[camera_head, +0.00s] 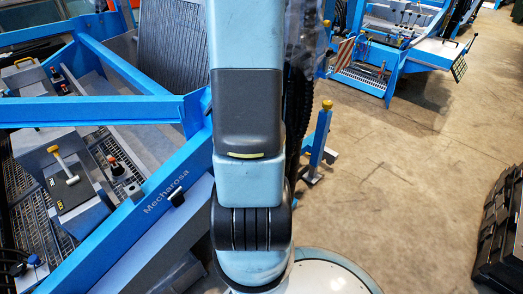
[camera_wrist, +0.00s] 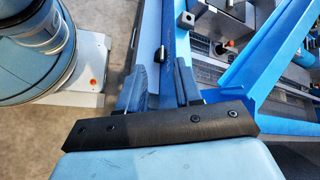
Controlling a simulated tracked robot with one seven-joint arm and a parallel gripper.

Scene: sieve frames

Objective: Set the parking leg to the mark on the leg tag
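A blue upright post with a yellow top and a small foot (camera_head: 319,138) stands at the right edge of my arm in the head view. It looks like the parking leg, but its lower joint is partly hidden. I cannot make out a leg tag or a mark in either view. My gripper (camera_wrist: 161,82) shows in the wrist view with its two fingers apart and nothing held between them. It points toward a long blue beam of the frame. In the head view my arm hides the gripper.
The blue Mecharosa frame (camera_head: 130,225) fills the left, with a small black block (camera_head: 177,197) on its beam. A grey box with a yellow-handled T-shaped tool (camera_head: 64,165) sits inside it. Another blue machine (camera_head: 390,58) stands behind. A black case (camera_head: 502,235) lies at right. Concrete floor between is clear.

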